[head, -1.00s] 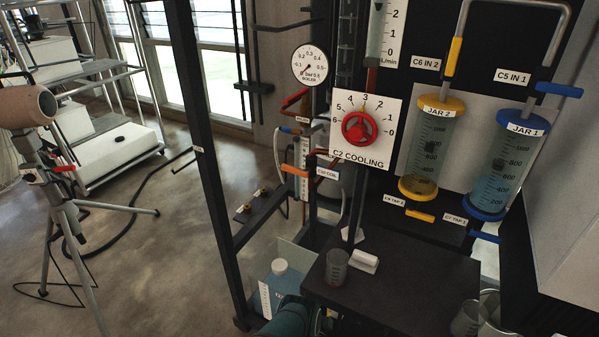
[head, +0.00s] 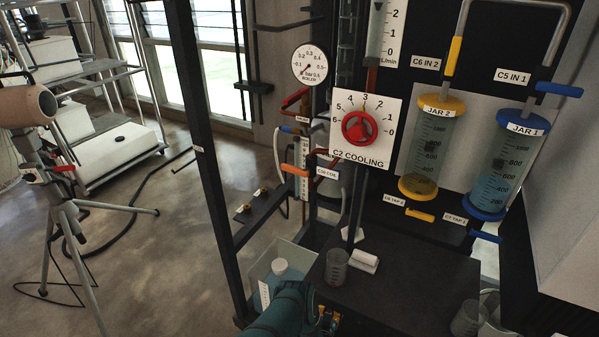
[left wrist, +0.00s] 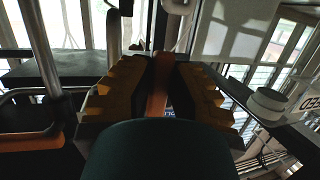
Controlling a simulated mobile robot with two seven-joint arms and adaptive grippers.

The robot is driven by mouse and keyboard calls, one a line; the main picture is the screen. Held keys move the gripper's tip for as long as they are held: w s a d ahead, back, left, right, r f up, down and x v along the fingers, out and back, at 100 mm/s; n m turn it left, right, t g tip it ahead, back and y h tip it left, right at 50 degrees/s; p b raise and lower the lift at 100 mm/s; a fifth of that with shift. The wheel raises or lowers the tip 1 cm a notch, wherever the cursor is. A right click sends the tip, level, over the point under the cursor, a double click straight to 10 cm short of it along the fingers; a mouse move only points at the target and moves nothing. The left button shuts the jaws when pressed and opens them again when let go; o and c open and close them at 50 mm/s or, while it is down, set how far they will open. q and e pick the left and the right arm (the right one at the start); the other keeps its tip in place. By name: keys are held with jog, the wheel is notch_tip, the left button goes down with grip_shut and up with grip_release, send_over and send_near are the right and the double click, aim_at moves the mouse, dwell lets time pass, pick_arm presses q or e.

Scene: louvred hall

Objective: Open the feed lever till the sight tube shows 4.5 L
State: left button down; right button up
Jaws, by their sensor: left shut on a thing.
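My left gripper (head: 325,318) is at the bottom of the head view, beside the front edge of the black table, at the end of my teal arm. In the left wrist view its ridged fingers (left wrist: 160,88) are closed on the sides of an orange bar (left wrist: 160,80). The head view does not show which lever this bar is. A slim scaled tube (head: 303,170) stands behind an orange handle (head: 294,170) by the C10 COIL label. Its level is too small to read. I cannot tell whether it is the sight tube. My right gripper is not in view.
The red cooling knob (head: 359,128), Jar 2 (head: 428,150) and Jar 1 (head: 504,165) are above.

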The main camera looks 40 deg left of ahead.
pick_arm(q)
jog(key=c, duration=0.9)
grip_release()
jog(key=shift+r, duration=0.1)
jog(key=shift+c, duration=0.2)
jog(key=f+p+v, duration=0.1)
jog(key=p+v, duration=0.2)
jog(key=v, duration=0.3)
jog(key=shift+s+r, duration=0.15)
jog(key=shift+s, duration=0.5)
jog(key=shift+a, duration=0.1)
